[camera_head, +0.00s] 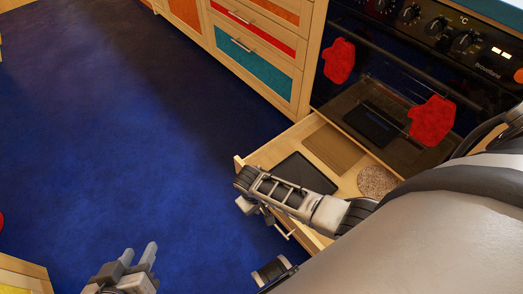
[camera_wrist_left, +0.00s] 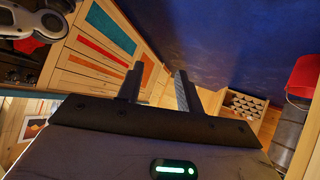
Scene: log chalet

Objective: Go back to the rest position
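My left gripper (camera_head: 138,256) is at the bottom left of the head view, over the blue floor. Its two fingers are apart with nothing between them; the left wrist view also shows the parted fingers (camera_wrist_left: 158,80) empty. My right arm comes in from the right of the head view and reaches over the open drawer (camera_head: 246,164) below the oven. Its gripper end (camera_head: 254,208) is by the drawer's front, near the handle (camera_head: 284,230). Its fingers are small and partly hidden, so I cannot tell whether they grip anything.
The drawer holds a dark flat tray (camera_head: 300,171), a wooden board (camera_head: 333,149) and a round speckled mat (camera_head: 377,181). Red mitts (camera_head: 340,61) hang on the oven front. Cabinets (camera_head: 255,50) stand behind. Blue floor (camera_head: 110,120) is clear at left.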

